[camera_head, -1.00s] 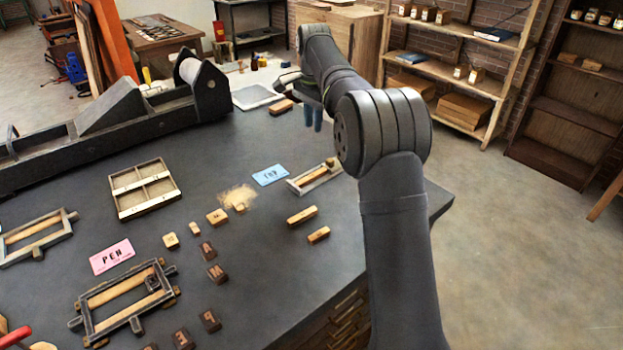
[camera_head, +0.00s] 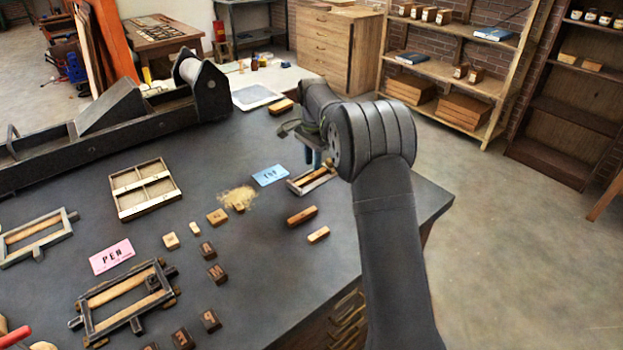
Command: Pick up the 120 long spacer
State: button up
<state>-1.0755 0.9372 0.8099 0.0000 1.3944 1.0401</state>
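My gripper (camera_head: 313,158) points down above the far part of a small wooden-lined frame (camera_head: 300,187), behind both bars. Its two bluish fingers look slightly apart with nothing seen between them. My arm partly hides the gripper and the right end of that frame.
A blue card (camera_head: 270,175) lies left of the small frame. Small wooden blocks (camera_head: 217,217), dark letter blocks (camera_head: 217,273), a divided tray (camera_head: 145,189), a pink card (camera_head: 111,256) and a larger frame (camera_head: 125,298) lie farther left. Bare bench surrounds the two bars.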

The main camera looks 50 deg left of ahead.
aim_at(312, 176)
jog(key=f, duration=0.5)
jog(key=shift+s, duration=0.2)
grip_shut()
jog(key=shift+r, duration=0.1)
jog(key=shift+r, duration=0.1)
